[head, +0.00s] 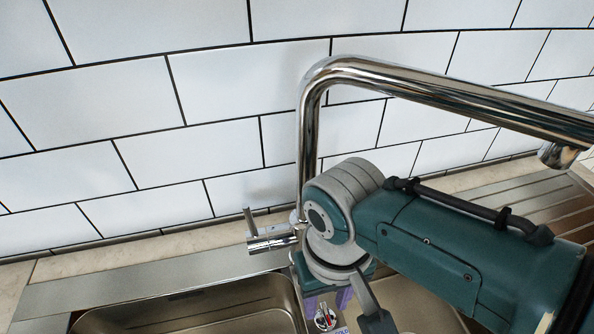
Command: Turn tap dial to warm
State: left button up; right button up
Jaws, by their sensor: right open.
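The chrome tap (309,130) rises from behind the sink, and its spout runs to the upper right. A small chrome lever handle (270,241) sticks out to the left of its base. A small round dial-like piece with a red mark (325,317) shows low in the picture, with lettering that seems to read "COLD" beside it. My right gripper (340,304) points down by this piece, in front of the tap base. It is open; a grey finger shows to the right of the piece. My wrist hides the tap base, and I cannot tell whether anything touches. My left gripper is out of view.
A steel sink basin (200,312) lies at the lower left, and a ribbed drainboard (535,205) at the right. A white tiled wall (200,138) stands close behind. The tap spout passes above my right arm. The space left of the lever handle is clear.

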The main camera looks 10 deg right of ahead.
aim_at(325, 310)
notch_tip(325, 310, up, 8)
jog(key=p, duration=0.3)
jog(key=shift+r, duration=0.25)
